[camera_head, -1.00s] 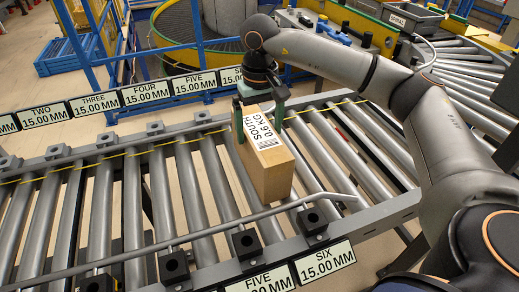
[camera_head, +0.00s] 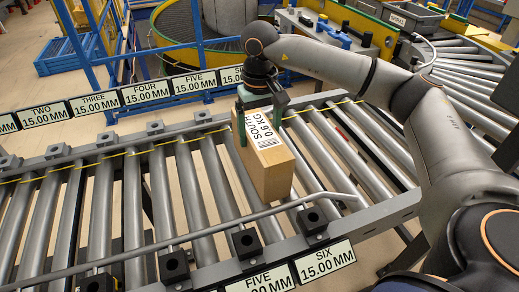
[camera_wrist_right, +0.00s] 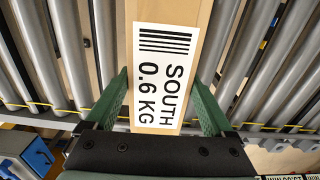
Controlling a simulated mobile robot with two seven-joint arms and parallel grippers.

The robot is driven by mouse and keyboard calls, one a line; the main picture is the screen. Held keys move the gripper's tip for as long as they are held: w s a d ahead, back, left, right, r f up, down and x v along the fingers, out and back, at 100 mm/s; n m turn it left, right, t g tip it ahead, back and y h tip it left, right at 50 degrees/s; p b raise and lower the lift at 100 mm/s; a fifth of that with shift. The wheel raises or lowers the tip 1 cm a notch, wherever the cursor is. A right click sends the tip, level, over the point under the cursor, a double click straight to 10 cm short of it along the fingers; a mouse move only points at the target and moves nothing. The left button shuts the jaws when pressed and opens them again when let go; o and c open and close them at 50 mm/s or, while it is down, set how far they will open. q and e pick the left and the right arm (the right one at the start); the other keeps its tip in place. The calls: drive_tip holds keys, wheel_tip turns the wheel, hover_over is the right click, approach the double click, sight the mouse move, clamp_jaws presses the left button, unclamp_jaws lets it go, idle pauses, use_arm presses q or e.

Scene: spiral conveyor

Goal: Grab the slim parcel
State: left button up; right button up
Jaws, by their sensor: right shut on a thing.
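The slim parcel (camera_head: 264,170) is a narrow tan box standing on edge over the roller conveyor. A white label reading SOUTH 0.6 KG lies on its top. My right gripper (camera_head: 259,118) has its green fingers on both sides of the parcel's far end and is shut on it. In the right wrist view the parcel (camera_wrist_right: 190,15) runs up between the two green fingers (camera_wrist_right: 160,105), its label filling the middle. My left gripper is not in view.
The roller conveyor (camera_head: 130,195) has a thin rail along its near side and black blocks along both edges. Signs numbered with 15.00 MM line both sides. A blue frame (camera_head: 90,60) stands behind, and a curved roller conveyor (camera_head: 470,75) is at the upper right.

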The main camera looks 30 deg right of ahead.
clamp_jaws()
drive_tip(key=shift+r, duration=0.15)
